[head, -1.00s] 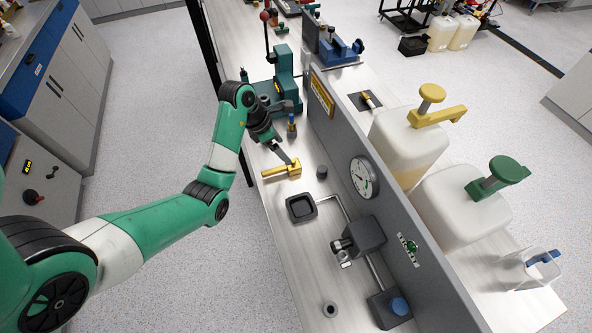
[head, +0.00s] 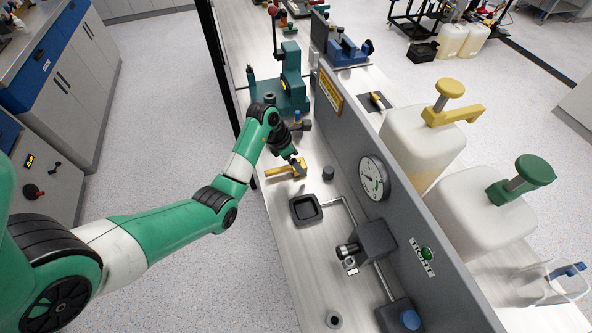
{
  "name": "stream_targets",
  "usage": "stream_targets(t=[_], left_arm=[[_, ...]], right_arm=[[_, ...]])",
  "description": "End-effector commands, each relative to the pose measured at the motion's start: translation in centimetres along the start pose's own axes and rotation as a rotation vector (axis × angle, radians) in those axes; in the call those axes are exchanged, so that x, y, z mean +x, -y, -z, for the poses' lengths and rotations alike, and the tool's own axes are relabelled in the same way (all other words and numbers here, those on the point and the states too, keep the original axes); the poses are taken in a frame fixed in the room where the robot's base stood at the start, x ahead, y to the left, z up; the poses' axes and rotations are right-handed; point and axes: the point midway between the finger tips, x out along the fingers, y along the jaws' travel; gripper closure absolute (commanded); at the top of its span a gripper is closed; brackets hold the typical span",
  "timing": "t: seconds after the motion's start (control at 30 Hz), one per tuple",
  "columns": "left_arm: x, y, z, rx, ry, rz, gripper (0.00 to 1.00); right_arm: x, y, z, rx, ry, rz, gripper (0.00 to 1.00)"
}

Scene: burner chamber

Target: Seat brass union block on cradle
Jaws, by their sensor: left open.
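The brass union block (head: 280,173) lies on the pale bench top, a yellow bar with a raised right end. My left gripper (head: 300,168) is open, pointing down at the right end of the block, and partly covers it. Whether its fingers touch the block I cannot tell. A black square holder with a raised rim (head: 293,212) sits on the bench below the block and looks empty; I cannot tell whether it is the cradle. My right gripper is not in view.
A grey panel with a gauge (head: 373,178) runs along the bench's right side. A small dark cylinder (head: 328,173) stands right of the block. A teal press (head: 290,80) stands behind. A dark valve box (head: 375,240) and pipe lie nearer the front.

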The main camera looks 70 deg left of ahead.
Motion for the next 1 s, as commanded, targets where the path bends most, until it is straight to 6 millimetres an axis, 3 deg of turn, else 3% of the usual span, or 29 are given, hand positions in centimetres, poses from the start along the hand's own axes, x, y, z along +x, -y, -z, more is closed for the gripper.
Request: stream_targets(t=[0.1, 0.3, 0.83, 1.0], left_arm=[[1.15, 0.02, -0.02, 0.001, 0.001, 0.000, 0.05], [1.07, 0.01, -0.08, 0.001, 0.001, -0.001, 0.05], [1.05, 0.00, -0.07, 0.001, 0.001, 0.000, 1.00], [0.99, -0.02, -0.13, 0.002, 0.003, -0.001, 1.00]], right_arm=[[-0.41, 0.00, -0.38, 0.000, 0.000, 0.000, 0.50], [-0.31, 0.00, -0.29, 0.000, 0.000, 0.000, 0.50], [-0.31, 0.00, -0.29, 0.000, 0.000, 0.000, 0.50], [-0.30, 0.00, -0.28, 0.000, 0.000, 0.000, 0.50]])
